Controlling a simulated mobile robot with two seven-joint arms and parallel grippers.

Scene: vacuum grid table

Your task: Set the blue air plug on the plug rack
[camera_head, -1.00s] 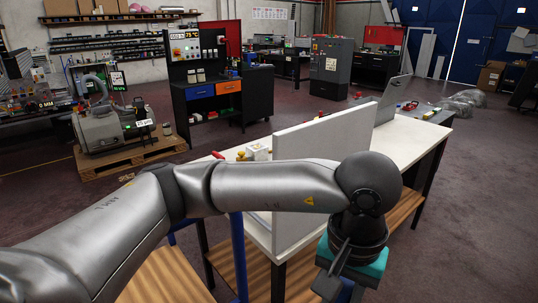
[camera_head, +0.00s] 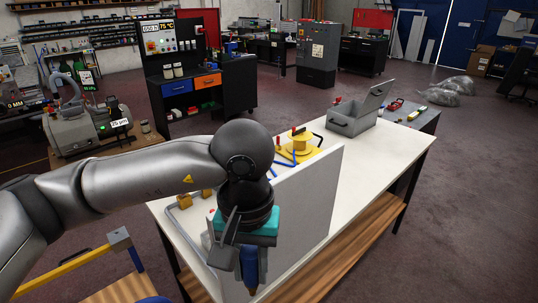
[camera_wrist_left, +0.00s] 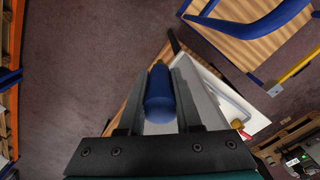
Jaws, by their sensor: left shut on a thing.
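My left gripper (camera_head: 249,272) is shut on the blue air plug (camera_head: 249,258), which hangs below the teal wrist part in front of the upright pale panel (camera_head: 318,210). In the left wrist view the plug (camera_wrist_left: 159,92) shows as a rounded blue cylinder between the two grey fingers of the gripper (camera_wrist_left: 159,85). It is clear of the table there. I cannot make out a plug rack for certain; the arm and panel hide part of the table. My right gripper is not in view.
The white table (camera_head: 385,150) carries a yellow fixture with blue hose (camera_head: 300,143), small brass-coloured blocks (camera_head: 185,201) and an open grey toolbox (camera_head: 352,118). A yellow rail (camera_head: 62,272) with a grey end block is at lower left. The table's right part is mostly clear.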

